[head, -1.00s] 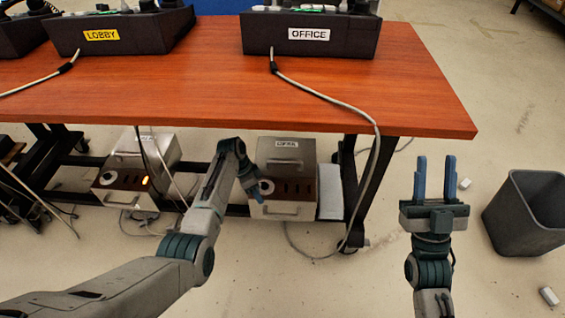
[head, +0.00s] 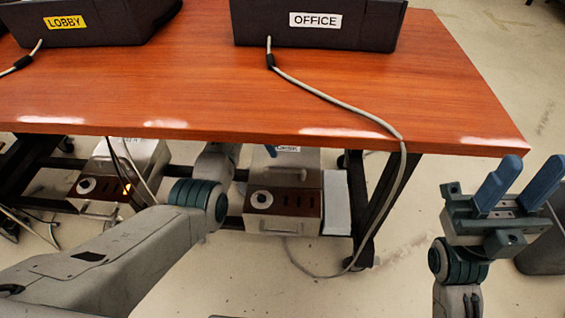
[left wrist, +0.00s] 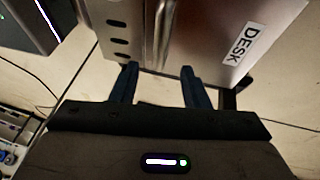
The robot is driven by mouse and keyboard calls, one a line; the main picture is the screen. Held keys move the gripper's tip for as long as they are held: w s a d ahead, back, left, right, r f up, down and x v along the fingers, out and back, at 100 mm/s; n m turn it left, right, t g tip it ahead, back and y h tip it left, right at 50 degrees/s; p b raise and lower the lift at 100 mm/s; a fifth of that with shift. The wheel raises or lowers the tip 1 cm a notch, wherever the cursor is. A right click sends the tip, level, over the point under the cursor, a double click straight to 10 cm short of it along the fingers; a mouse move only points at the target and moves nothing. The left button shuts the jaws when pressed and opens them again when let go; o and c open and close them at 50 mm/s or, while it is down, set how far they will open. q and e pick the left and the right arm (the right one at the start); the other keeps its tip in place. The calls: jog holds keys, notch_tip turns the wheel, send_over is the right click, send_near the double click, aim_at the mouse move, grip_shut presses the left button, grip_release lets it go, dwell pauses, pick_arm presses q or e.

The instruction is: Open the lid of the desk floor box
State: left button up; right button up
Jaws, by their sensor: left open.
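The desk floor box (head: 286,222) stands on the floor under the table, with a brown slotted top panel, a round knob and a silver lid (head: 312,160) behind it. The lid looks down, its far part hidden by the table edge. In the left wrist view the lid face (left wrist: 215,50) carries a DESK label (left wrist: 243,45). My left gripper (left wrist: 159,72) is open, its two fingers apart in front of the lid's edge and handle; whether they touch it I cannot tell. In the head view the table mostly hides it. My right gripper (head: 534,166) is open and empty, right of the table.
The wooden table (head: 200,90) overhangs the box. It bears the LOBBY (head: 90,22) and OFFICE (head: 315,40) phones. A cable (head: 335,100) hangs over its edge to the right of the box. Another floor box (head: 125,165) with an orange light stands left. A grey bin (head: 540,255) stands right.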

aim_at(282, 167)
pick_arm(q)
jog(key=b+x, duration=0.2)
jog(key=x, duration=0.6)
jog(key=shift+f, duration=0.25)
grip_shut()
